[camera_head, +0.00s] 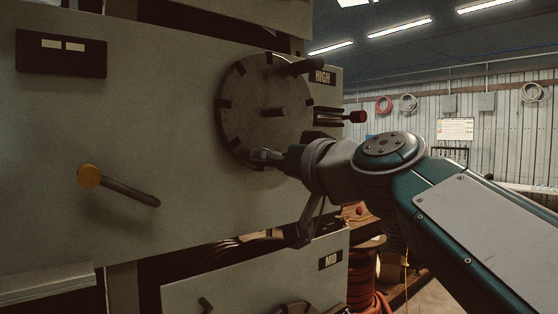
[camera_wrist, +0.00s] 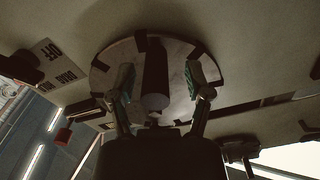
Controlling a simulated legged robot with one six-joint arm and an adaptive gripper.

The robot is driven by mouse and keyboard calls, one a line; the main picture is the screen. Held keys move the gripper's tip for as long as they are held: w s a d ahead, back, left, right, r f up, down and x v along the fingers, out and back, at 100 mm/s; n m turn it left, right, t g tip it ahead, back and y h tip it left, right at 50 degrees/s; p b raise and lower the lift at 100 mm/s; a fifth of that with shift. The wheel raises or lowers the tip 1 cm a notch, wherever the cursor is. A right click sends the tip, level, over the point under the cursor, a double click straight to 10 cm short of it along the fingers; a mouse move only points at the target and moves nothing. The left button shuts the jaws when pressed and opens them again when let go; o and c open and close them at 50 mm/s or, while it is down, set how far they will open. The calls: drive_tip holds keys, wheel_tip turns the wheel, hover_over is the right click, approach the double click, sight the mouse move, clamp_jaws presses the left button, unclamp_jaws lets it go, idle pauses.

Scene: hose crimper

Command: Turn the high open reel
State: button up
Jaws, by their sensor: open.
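The high reel's round grey disc (camera_head: 240,100) has dark notches around its rim and sits on the upper panel beside a HIGH label (camera_head: 322,77). A dark crank handle (camera_head: 306,66) sticks out at its upper right, and a short dark post (camera_head: 272,112) at its middle. My gripper (camera_head: 266,156) is at the disc's lower edge. In the wrist view my gripper (camera_wrist: 160,85) is open, its fingers either side of a dark cylinder (camera_wrist: 155,90) before the disc (camera_wrist: 105,70). I cannot tell whether the cylinder is handle or post, or whether the fingers touch it.
A red-tipped lever (camera_head: 357,117) juts out right of the disc. A bar with an orange-yellow end (camera_head: 90,176) sticks out of the panel at left. The MD panel (camera_head: 240,290) lies below. Cable coils (camera_head: 365,285) stand on the lower right. Hoses hang on the far wall.

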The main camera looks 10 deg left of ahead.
drive_tip(key=shift+w+a, duration=0.5)
drive_tip(key=shift+w, duration=0.05)
drive_tip(key=shift+w+r, duration=0.1)
drive_tip(key=shift+w, duration=0.4)
drive_tip(key=shift+a, duration=0.1)
drive_tip(key=shift+a, duration=0.1)
drive_tip(key=shift+a, duration=0.2)
clamp_jaws()
